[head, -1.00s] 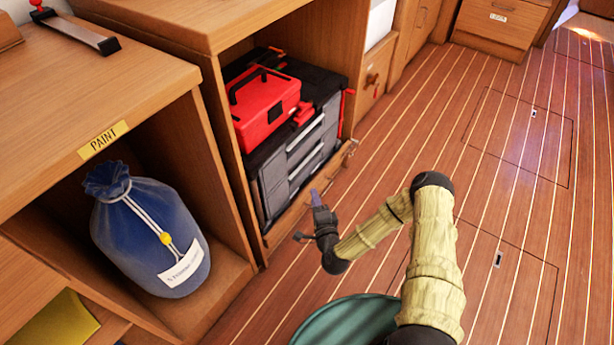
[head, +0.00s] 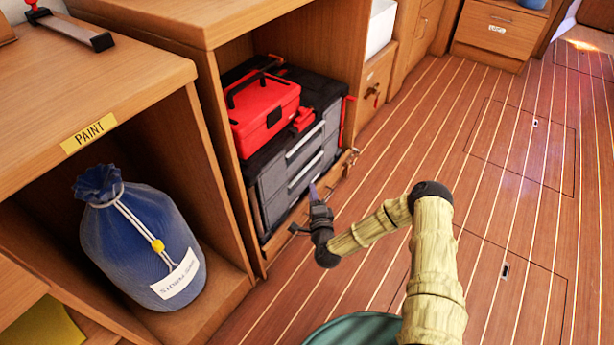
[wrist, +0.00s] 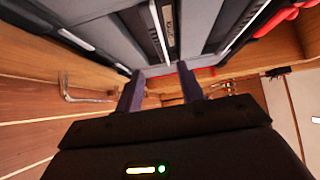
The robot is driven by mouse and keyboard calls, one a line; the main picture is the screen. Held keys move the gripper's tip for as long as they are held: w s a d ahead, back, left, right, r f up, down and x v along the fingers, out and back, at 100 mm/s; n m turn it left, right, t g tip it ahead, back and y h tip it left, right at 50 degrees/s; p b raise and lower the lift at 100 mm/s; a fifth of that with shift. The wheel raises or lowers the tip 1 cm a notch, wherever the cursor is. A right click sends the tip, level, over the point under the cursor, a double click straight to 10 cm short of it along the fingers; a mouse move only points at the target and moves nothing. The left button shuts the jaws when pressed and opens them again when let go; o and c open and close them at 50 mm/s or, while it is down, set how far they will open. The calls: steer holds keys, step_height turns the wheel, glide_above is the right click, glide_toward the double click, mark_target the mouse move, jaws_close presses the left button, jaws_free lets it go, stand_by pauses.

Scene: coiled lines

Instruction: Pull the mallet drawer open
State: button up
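A grey and black drawer chest (head: 305,155) with silver drawer pulls stands in the open wooden cabinet bay. Its drawers look shut, and I cannot read which one is for the mallet. In the wrist view the grey drawer fronts (wrist: 195,22) are close, with silver pulls and a small dark label (wrist: 168,27). My gripper (head: 313,187) is in front of the chest's lower part, pointing at it. In the wrist view its two dark fingers (wrist: 160,88) are apart with nothing seen held between them. I cannot tell whether a fingertip touches the chest.
A red toolbox (head: 264,112) sits on the chest. A low wooden ledge (head: 290,222) runs below it, with a bent metal fitting (wrist: 85,92). A blue bag (head: 142,240) fills the left bay, under a PAINT label (head: 89,133). The plank floor (head: 440,150) at right is clear.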

mark_target(307, 175)
steer(key=b+x, duration=0.4)
steer(key=x, duration=0.6)
steer(key=shift+f, duration=0.15)
steer(key=shift+w, duration=0.35)
jaws_close()
